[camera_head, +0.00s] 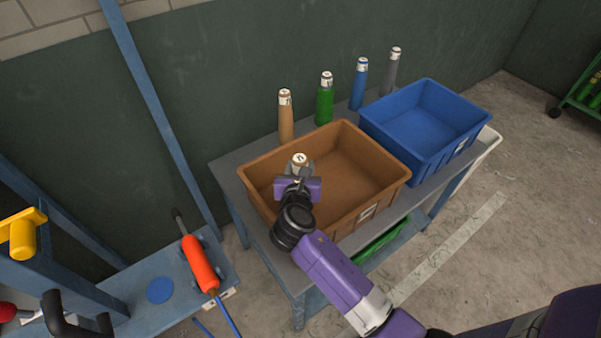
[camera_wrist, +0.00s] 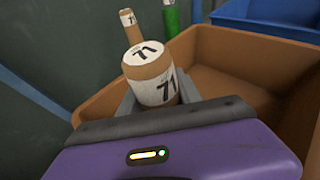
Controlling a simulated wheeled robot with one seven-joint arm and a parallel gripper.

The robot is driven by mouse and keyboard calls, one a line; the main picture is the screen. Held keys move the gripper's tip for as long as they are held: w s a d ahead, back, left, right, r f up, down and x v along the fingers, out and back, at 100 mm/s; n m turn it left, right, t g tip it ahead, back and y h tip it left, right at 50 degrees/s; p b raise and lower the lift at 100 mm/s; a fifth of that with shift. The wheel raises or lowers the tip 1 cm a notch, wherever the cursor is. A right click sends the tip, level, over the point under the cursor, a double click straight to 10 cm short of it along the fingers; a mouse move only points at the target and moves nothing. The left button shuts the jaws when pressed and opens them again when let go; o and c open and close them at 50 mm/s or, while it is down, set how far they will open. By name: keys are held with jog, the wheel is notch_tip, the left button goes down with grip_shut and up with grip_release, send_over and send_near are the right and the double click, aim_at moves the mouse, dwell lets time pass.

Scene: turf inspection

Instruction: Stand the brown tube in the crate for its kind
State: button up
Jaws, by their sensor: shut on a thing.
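My gripper (camera_head: 298,176) is shut on a brown tube (camera_head: 300,159) with a white label. It is over the left part of the brown crate (camera_head: 380,193). In the wrist view the held tube (camera_wrist: 148,63) stands upright between the jaws and its label reads 71. Its lower part is hidden by my gripper, so I cannot tell if it touches the crate floor. Another brown tube (camera_head: 286,118) stands behind the crate on the table; it also shows in the wrist view (camera_wrist: 130,24). The brown crate's wall shows in the wrist view (camera_wrist: 240,68).
A blue crate (camera_head: 465,138) stands right of the brown one. A green tube (camera_head: 324,103), a blue tube (camera_head: 358,88) and a grey tube (camera_head: 390,75) stand along the back of the table. An orange tool (camera_head: 200,264) lies on a blue bench at left.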

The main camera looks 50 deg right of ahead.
jog(key=shift+f, duration=1.25)
jog(key=o, duration=1.4)
jog(key=shift+c, duration=0.2)
jog(key=shift+r, duration=0.25)
jog(key=v, duration=1.2)
jog(key=shift+b, duration=0.3)
jog(key=shift+f, duration=0.1)
